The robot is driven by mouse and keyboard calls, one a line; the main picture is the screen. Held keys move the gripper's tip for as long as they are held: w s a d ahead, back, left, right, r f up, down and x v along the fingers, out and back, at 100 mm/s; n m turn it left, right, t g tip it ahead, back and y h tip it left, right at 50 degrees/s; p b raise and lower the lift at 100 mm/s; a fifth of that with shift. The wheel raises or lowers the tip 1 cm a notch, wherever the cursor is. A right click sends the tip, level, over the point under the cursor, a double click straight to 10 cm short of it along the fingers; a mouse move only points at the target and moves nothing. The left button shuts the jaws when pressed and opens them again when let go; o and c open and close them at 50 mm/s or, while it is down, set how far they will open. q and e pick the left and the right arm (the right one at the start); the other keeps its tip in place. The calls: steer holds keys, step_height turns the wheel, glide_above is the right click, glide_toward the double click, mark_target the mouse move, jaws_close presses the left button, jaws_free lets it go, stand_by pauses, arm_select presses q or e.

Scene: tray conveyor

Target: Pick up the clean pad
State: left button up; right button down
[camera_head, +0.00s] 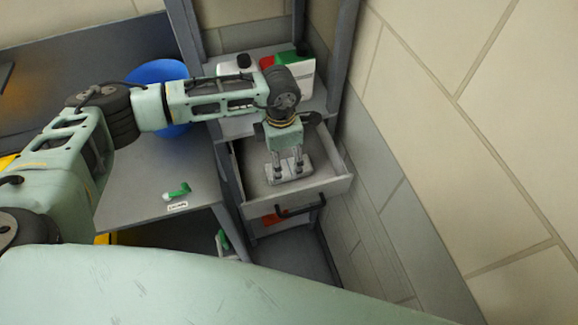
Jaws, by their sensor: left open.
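My left gripper (288,167) reaches down into an open drawer (318,192) of a grey shelf unit. Its fingers are apart and point downward. A pale, flat pad (299,172) lies in the drawer right under and between the fingertips. I cannot tell whether the fingers touch the pad. The gripper covers part of the pad. My right gripper is not in view.
A grey table (140,205) stands left of the shelf, with a green-and-white item (177,192) and a small label on it. A blue round object (158,72) is behind my arm. White containers (303,75) stand on the shelf above the drawer. A tiled wall (480,150) closes the right side.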

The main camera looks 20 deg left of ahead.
mark_target(284, 168)
arm_select(q)
step_height(284, 168, down, 3)
steer(key=shift+w+f+p, duration=0.15)
steer(key=shift+p, duration=0.8)
steer(key=shift+d+f, duration=0.1)
steer(key=shift+f, duration=0.45)
steer(key=shift+c, duration=0.7)
steer(key=c, duration=1)
steer(key=shift+w, duration=0.1)
